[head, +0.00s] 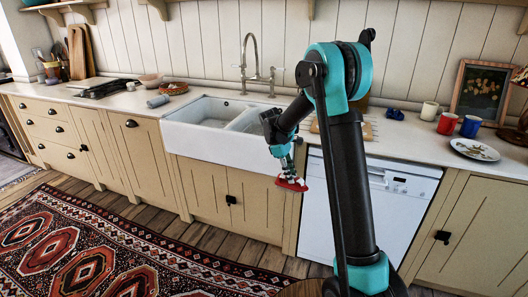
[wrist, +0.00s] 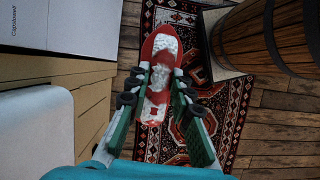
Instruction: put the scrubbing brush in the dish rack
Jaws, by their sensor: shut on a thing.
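The scrubbing brush is red with a pale, bristly face; it shows below my gripper in the head view (head: 291,184) and between the fingers in the wrist view (wrist: 162,48). My gripper (head: 289,174) is shut on it and points down, holding it in the air in front of the cabinets, below the counter's edge. The fingers also show in the wrist view (wrist: 157,90), one on each side of the brush. What looks like the dish rack, a low wooden one with pegs (head: 369,131), stands on the counter right of the sink, partly hidden by my arm.
The white sink (head: 205,138) is left of my gripper. Mugs (head: 447,123) and a patterned plate (head: 474,150) stand right of the rack. A white dishwasher (head: 404,186) is under the counter. The wrist view shows a wooden barrel (wrist: 265,38) and a patterned rug (wrist: 228,110) below.

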